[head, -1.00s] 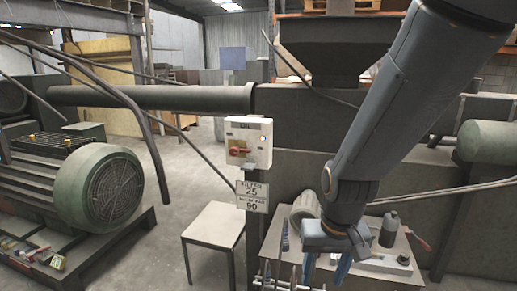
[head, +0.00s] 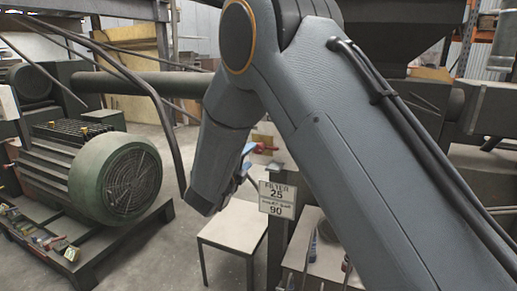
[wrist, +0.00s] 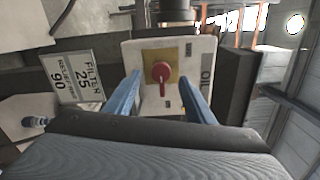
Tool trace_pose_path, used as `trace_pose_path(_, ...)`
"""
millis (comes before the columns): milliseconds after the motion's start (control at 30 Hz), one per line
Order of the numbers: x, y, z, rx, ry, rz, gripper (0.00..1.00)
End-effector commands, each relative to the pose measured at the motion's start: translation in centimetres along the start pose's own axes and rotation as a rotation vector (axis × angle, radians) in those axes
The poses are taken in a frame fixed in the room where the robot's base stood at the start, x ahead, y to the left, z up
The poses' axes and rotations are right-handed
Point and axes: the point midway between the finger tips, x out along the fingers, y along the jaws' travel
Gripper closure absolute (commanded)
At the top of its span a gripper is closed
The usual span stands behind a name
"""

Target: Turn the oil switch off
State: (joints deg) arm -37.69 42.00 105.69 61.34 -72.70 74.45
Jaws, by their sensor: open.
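The oil switch is a white box (wrist: 204,62) labelled OIL with a yellow plate and a red rotary knob (wrist: 161,72). In the wrist view the box lies sideways and the knob's handle runs up and down the picture. My gripper (wrist: 160,80) is open, its blue fingers to the left and right of the knob, with clear gaps and nothing held. Whether the fingertips reach the knob's depth is unclear. In the head view my arm hides most of the box; a bit of the red knob (head: 262,150) shows just right of my gripper (head: 246,162).
A small white table (head: 233,226) stands below. A large green motor (head: 115,178) is at left. A horizontal pipe (head: 150,83) runs behind my arm.

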Motion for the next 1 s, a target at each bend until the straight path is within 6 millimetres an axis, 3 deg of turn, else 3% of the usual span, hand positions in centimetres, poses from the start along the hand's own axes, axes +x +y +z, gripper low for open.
trace_pose_path(500,7.0,-0.3,-0.7,0.008,0.016,-0.011,0.51)
trace_pose_path(933,7.9,-0.2,-0.4,0.008,0.011,-0.009,0.51)
trace_pose_path(1000,7.9,-0.2,-0.4,0.008,0.011,-0.009,0.61)
